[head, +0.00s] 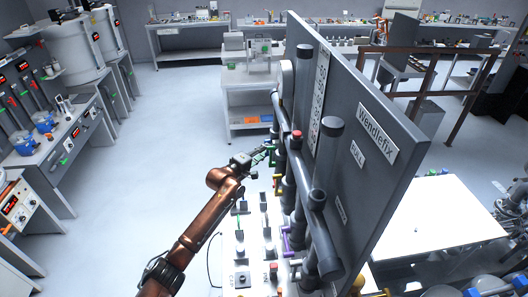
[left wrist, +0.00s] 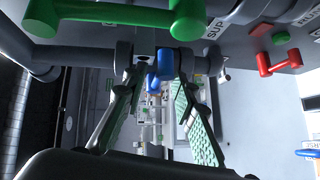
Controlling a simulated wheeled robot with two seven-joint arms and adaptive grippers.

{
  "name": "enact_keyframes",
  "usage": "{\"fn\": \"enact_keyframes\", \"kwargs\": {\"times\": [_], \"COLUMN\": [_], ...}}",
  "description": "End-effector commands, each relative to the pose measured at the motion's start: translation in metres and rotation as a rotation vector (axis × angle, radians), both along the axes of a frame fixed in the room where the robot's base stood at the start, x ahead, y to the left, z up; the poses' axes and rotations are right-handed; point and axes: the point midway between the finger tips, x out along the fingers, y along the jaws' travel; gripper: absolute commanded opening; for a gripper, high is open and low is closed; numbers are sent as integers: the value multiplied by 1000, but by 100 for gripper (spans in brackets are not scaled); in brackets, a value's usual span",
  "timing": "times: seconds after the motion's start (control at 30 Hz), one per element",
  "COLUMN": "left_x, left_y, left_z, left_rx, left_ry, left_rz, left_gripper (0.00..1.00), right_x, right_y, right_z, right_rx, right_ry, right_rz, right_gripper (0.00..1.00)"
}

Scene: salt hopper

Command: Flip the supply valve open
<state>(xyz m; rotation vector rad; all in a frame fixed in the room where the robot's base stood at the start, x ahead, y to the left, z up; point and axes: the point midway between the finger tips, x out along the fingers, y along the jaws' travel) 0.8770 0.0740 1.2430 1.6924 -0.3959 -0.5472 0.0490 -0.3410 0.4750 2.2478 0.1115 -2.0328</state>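My left gripper (head: 264,153) reaches from the left to the pipes beside the dark panel. In the left wrist view, its two green-padded fingers (left wrist: 158,88) are apart. A blue valve handle (left wrist: 160,68) shows between and just beyond the fingertips; I cannot tell whether they touch it. A green handle (left wrist: 130,15) crosses the top of that view, and a red handle (left wrist: 280,62) is at the right. A label (left wrist: 212,28) beginning "SUP" is partly visible between the green and red handles; which handle it names is unclear. My right gripper is not in view.
Another bench (head: 55,150) with blue devices is at the left. The floor between is clear.

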Motion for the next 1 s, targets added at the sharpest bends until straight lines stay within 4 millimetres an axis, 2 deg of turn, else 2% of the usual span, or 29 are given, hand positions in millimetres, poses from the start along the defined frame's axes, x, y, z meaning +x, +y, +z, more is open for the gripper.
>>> {"fn": "enact_keyframes", "kwargs": {"times": [0.33,0.7,1.0], "left_x": [3,3,2], "left_y": [-2,-1,-1], "left_z": [0,0,-1], "left_rx": [1,1,1], "left_ry": [-1,-1,0], "left_rz": [0,1,0], "left_gripper": [25,0,0], "right_x": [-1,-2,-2], "right_y": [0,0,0], "right_z": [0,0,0], "right_rx": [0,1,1], "right_ry": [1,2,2], "right_rz": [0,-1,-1], "right_gripper": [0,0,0]}}
